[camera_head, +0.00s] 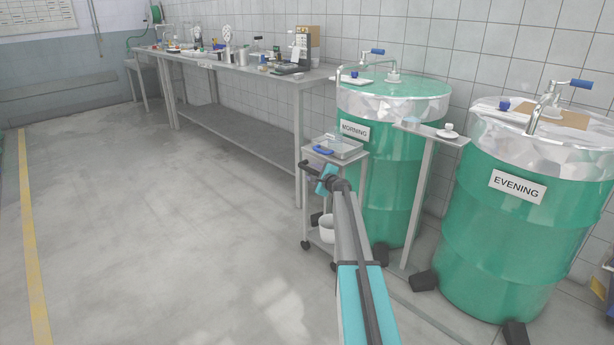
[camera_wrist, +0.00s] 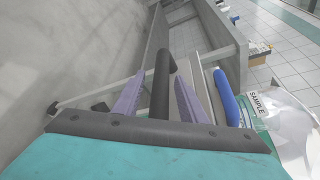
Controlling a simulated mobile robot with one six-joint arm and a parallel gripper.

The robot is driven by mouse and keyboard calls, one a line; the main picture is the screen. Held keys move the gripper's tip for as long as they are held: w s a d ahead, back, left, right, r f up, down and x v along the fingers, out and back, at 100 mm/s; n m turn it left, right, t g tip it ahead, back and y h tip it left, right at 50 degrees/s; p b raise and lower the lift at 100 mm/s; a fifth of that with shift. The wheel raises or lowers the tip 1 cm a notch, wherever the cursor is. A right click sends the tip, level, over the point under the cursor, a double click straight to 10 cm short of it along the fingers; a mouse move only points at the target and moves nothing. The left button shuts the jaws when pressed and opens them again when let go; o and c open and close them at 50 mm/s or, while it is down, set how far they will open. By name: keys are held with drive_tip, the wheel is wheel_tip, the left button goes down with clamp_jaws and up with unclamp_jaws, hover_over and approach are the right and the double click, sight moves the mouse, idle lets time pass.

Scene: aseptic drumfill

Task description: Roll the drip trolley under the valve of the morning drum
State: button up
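The drip trolley (camera_head: 306,205) is a small grey wheeled frame at the left front of the green morning drum (camera_head: 390,185), which bears a MORNING label. A clear tray (camera_head: 345,147) with a blue handle (camera_head: 322,150) sits on its top, and a white bucket (camera_head: 327,230) hangs low. The drum's valve has a blue handle (camera_head: 377,51) above the lid. My gripper (camera_head: 330,180) is at the trolley's near side. In the wrist view its purple fingers (camera_wrist: 158,92) stand either side of a black bar (camera_wrist: 161,85), with gaps showing. The trolley's far wheels are partly hidden.
The green evening drum (camera_head: 530,235) stands at the right. A narrow post stand (camera_head: 419,195) with a small shelf stands between the drums. A long steel bench (camera_head: 245,78) runs along the wall behind the trolley. The floor (camera_head: 150,220) at the left is clear.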

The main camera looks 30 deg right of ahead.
drive_tip(key=p+v, duration=0.2)
drive_tip(key=v, duration=1.1)
drive_tip(key=shift+s+a+r, duration=0.2)
drive_tip(key=shift+s, duration=0.15)
drive_tip(key=shift+w+a, duration=0.1)
idle(0.5)
